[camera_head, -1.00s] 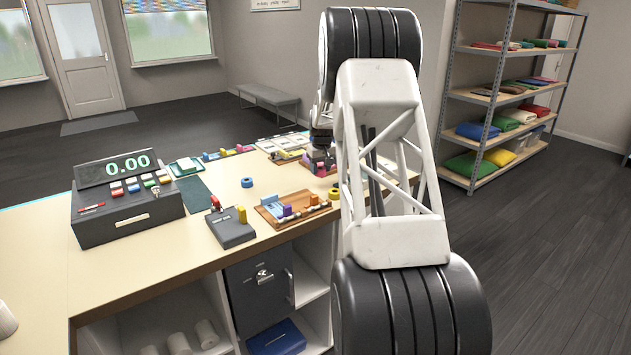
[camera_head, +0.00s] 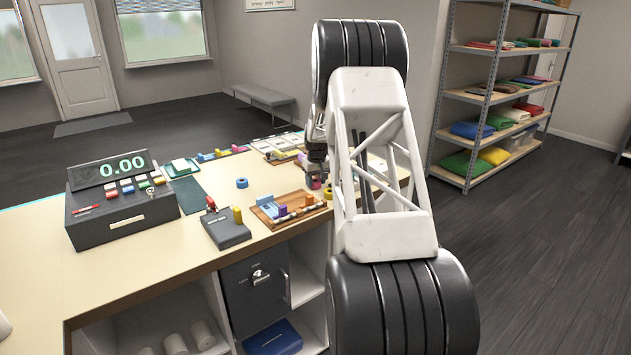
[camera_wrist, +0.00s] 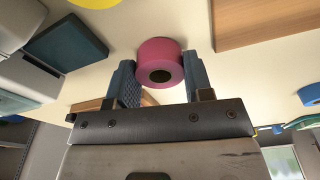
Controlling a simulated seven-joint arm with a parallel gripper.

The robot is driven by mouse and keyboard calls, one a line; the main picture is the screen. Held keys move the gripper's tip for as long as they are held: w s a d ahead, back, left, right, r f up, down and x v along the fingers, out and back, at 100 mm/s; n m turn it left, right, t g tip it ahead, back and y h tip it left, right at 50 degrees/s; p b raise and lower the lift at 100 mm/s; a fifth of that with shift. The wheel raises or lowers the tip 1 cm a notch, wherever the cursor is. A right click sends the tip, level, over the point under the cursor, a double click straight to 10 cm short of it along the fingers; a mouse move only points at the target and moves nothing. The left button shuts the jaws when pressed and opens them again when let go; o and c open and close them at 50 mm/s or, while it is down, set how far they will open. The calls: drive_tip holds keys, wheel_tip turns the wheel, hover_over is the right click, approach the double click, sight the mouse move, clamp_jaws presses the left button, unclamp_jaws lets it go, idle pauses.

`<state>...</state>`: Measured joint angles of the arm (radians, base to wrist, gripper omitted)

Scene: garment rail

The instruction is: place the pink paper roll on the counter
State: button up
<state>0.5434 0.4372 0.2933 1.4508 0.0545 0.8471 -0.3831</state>
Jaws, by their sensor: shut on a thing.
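The pink paper roll (camera_wrist: 160,62) sits between the two fingers of my gripper (camera_wrist: 161,80) in the wrist view, its dark core hole facing the camera. My gripper is shut on it. In the head view my gripper (camera_head: 315,172) is at the right part of the counter, low over the top, partly hidden by my arm. The roll is small and hard to make out there. The cream counter (camera_head: 130,265) runs across the left and middle. I cannot tell whether the roll touches the counter top.
A wooden tray (camera_head: 262,213) with small items lies left of my gripper. A yellow roll (camera_head: 328,193) is close by it. A blue roll (camera_head: 242,183), a card terminal (camera_head: 228,232) and a cash register (camera_head: 120,205) stand further left. Bare counter lies between them.

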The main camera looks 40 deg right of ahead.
sight(317, 183)
drive_tip(key=shift+f, duration=0.15)
drive_tip(key=o, duration=1)
drive_tip(key=r, duration=0.4)
drive_tip(key=s+r, duration=0.1)
drive_tip(key=r, duration=0.7)
drive_tip(key=shift+s+a+r, duration=0.15)
drive_tip(key=shift+s, duration=0.05)
drive_tip(key=shift+a, duration=0.1)
